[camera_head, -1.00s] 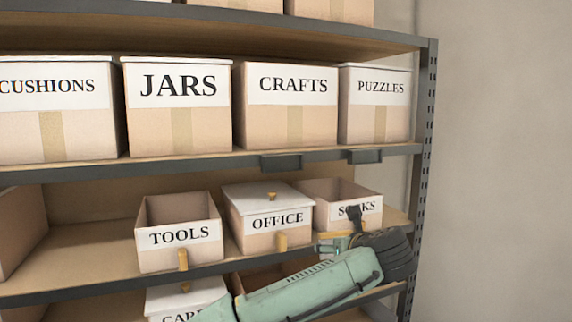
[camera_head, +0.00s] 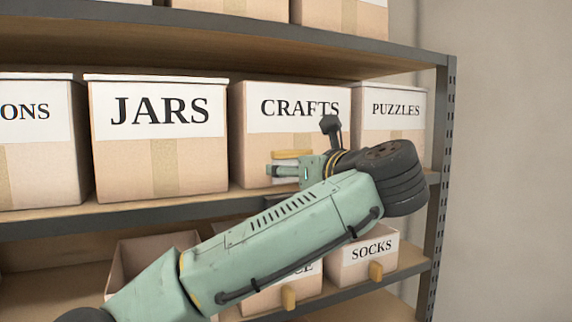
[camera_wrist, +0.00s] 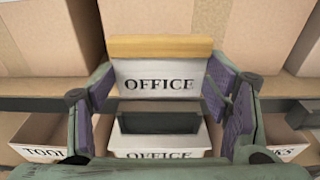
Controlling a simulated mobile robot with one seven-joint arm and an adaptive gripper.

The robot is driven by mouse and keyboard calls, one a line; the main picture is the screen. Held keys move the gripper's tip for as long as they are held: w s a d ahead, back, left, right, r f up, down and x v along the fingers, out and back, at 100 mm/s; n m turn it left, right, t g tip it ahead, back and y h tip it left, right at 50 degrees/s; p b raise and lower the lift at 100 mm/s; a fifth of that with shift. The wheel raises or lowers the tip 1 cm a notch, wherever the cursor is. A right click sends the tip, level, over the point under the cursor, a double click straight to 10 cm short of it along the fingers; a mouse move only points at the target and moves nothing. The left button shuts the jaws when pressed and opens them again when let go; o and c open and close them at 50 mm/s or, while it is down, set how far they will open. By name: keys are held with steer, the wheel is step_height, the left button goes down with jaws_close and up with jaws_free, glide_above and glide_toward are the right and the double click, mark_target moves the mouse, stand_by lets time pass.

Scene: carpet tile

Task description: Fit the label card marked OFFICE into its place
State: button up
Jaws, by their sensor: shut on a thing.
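In the wrist view, a white label card (camera_wrist: 160,85) marked OFFICE hangs upright below a wooden grip strip (camera_wrist: 160,47). My gripper (camera_wrist: 160,82) is shut on it, with a purple finger pad at each side. In the head view, my gripper (camera_head: 285,168) is in front of the CRAFTS box, and the strip (camera_head: 292,154) shows beside it. A dark label holder (camera_wrist: 160,122) is below the card, at the shelf edge, apart from it in the picture. The OFFICE box (camera_wrist: 160,141) stands lower down. My arm hides most of it in the head view.
The CRAFTS box (camera_head: 258,115) and PUZZLES box (camera_head: 405,105) stand on the shelf behind my gripper. The SOCKS box (camera_head: 365,252) is on the lower shelf. A perforated upright post (camera_head: 445,150) bounds the shelves on the right, with bare wall beyond.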

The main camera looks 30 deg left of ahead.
steer(key=shift+a+r, duration=0.1)
steer(key=shift+a, duration=0.05)
steer(key=shift+d, duration=0.2)
steer(key=shift+f+b, duration=0.7)
steer(key=shift+f, duration=0.5)
steer(key=shift+f+b, duration=0.45)
steer(key=shift+f, duration=0.45)
stand_by(0.7)
